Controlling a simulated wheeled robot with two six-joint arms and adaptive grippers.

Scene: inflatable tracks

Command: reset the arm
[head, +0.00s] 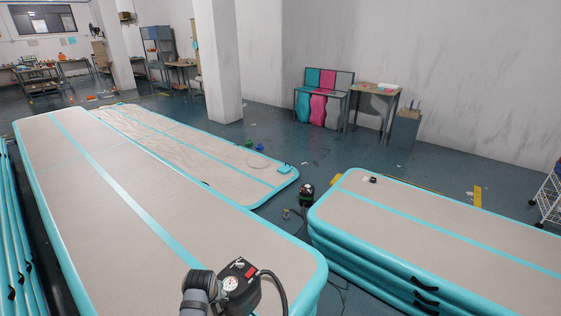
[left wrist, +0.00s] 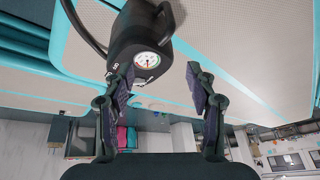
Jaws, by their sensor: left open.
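My left gripper (left wrist: 160,90) is open, with its two dark fingers spread wide and nothing between the tips. A black air pump (left wrist: 140,40) with a round white gauge is just beyond the fingers, nearer the picture-left finger; I cannot tell whether they touch. In the head view the pump (head: 240,285) is over the near end of the long inflated track (head: 130,190), with a black hose curving off its right side. Part of my left arm shows beside it at the bottom; the fingers are hidden there. My right gripper is not in view.
A stack of inflated tracks (head: 430,235) stands at the right. A flat track (head: 190,150) lies behind the long one. A second dark pump (head: 306,195) is on the floor in the gap. A white pillar (head: 217,60) and tables (head: 375,95) stand farther back.

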